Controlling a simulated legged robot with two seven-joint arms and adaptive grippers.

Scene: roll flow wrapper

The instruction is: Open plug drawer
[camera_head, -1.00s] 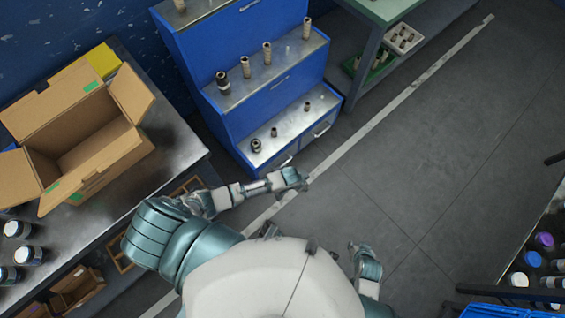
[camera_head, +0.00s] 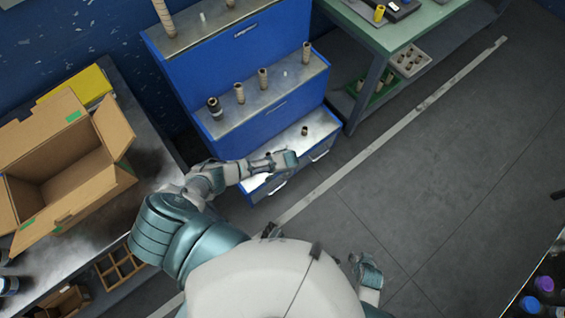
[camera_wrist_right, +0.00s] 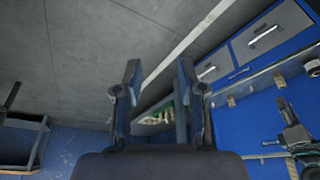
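A blue stepped cabinet (camera_head: 190,62) has two drawers side by side at its bottom front. The left drawer (camera_head: 262,192) and right drawer (camera_head: 322,150) each carry a metal handle and look closed. Both handles also show in the right wrist view, one on the upper drawer (camera_wrist_right: 270,35) and one on the lower drawer (camera_wrist_right: 210,70). No label tells which is the plug drawer. My left gripper (camera_head: 288,160) reaches across the lowest step, above the drawers; its fingers are unclear. My right gripper (camera_wrist_right: 157,78) is open and empty, apart from the cabinet.
Tan cylinders (camera_head: 239,92) and other small parts stand on the steps. A green table (camera_head: 400,30) is right of the cabinet. An open cardboard box (camera_head: 70,165) sits on the left bench. Dark bottles (camera_head: 545,285) are at lower right. The floor between is clear.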

